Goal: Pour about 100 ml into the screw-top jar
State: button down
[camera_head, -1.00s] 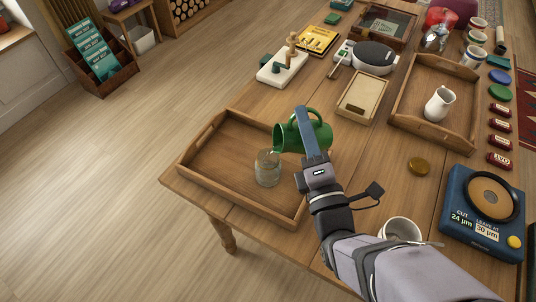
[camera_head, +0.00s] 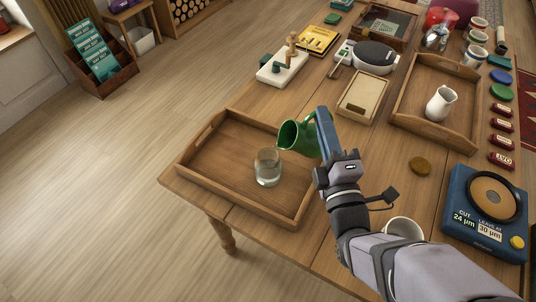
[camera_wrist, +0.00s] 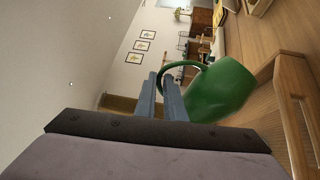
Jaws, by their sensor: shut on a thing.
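The glass jar (camera_head: 267,168) stands upright and open in the near wooden tray (camera_head: 207,131), with clear liquid in its lower part. My gripper (camera_head: 324,128) is shut on the green jug (camera_head: 298,138), to the right of the jar and above the tray's right side. The jug is tilted with its open mouth toward the jar, its rim near the jar's top right. I see no clear stream between them. In the wrist view the jug (camera_wrist: 218,90) is on the right, its handle running to my fingers (camera_wrist: 165,95). The liquid inside the jug is hidden.
A gold disc-shaped lid (camera_head: 420,165) lies on the table right of my gripper. A white cup (camera_head: 402,228) is partly hidden behind my arm. A blue device (camera_head: 483,213) stands at right. A second tray (camera_head: 402,117) holds a white jug (camera_head: 440,102).

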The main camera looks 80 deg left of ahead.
jog(key=shift+w+r+m+t, duration=0.15)
jog(key=shift+w+m, duration=0.25)
jog(key=shift+m, duration=0.3)
jog(key=shift+w+r+m+t, duration=0.15)
jog(key=shift+w+m, duration=0.2)
jog(key=shift+m, duration=0.35)
jog(key=shift+f, duration=0.2)
dwell(0.8)
jog(key=shift+w+f+m+b, duration=0.45)
jog(key=shift+f+m+b, duration=0.25)
jog(key=shift+b, duration=0.1)
jog(key=w+f+m+h, duration=0.2)
jog(key=w+m, duration=0.5)
jog(key=m, duration=0.1)
jog(key=shift+t, duration=0.4)
